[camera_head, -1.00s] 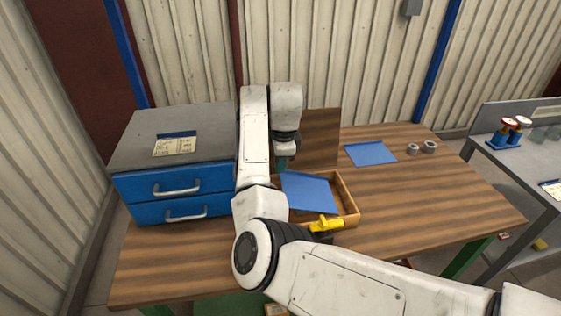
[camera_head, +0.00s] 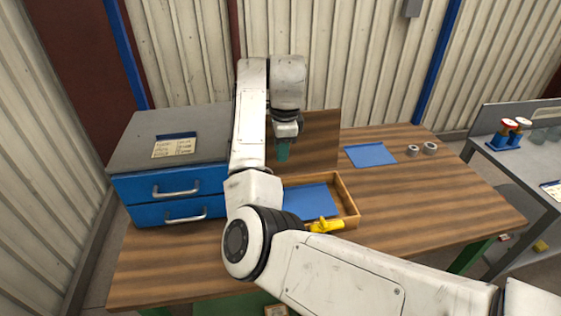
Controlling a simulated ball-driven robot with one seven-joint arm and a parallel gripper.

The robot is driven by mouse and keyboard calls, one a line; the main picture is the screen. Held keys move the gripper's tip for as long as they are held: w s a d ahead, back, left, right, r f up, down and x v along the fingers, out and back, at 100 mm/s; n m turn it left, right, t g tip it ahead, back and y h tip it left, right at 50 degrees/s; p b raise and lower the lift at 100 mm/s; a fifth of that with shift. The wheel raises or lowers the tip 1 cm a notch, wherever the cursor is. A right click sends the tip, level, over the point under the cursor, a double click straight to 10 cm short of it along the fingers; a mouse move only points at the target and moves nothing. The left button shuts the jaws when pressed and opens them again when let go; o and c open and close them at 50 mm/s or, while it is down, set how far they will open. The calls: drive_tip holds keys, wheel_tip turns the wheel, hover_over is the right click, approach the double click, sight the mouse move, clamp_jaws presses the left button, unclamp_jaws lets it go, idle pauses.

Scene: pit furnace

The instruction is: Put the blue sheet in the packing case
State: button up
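A blue sheet (camera_head: 311,201) lies inside the open wooden packing case (camera_head: 347,188) on the table. Its left part is hidden behind my arm. A second blue sheet (camera_head: 370,154) lies flat on the table to the right of the case. My gripper (camera_head: 283,152) points down above the back of the case, in front of an upright brown board (camera_head: 318,140). It is apart from the sheet in the case and no sheet shows in it. The gap between its fingers is too small to make out.
A blue two-drawer cabinet (camera_head: 147,190) with a label card on top stands left of the case. A yellow piece (camera_head: 325,226) is at the case's front edge. Two grey rings (camera_head: 430,148) lie at the right back. The table's right part is mostly clear.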

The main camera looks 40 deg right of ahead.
wheel_tip(320, 180, up, 7)
drive_tip(key=shift+s+a, duration=0.15)
drive_tip(key=shift+s, duration=0.3)
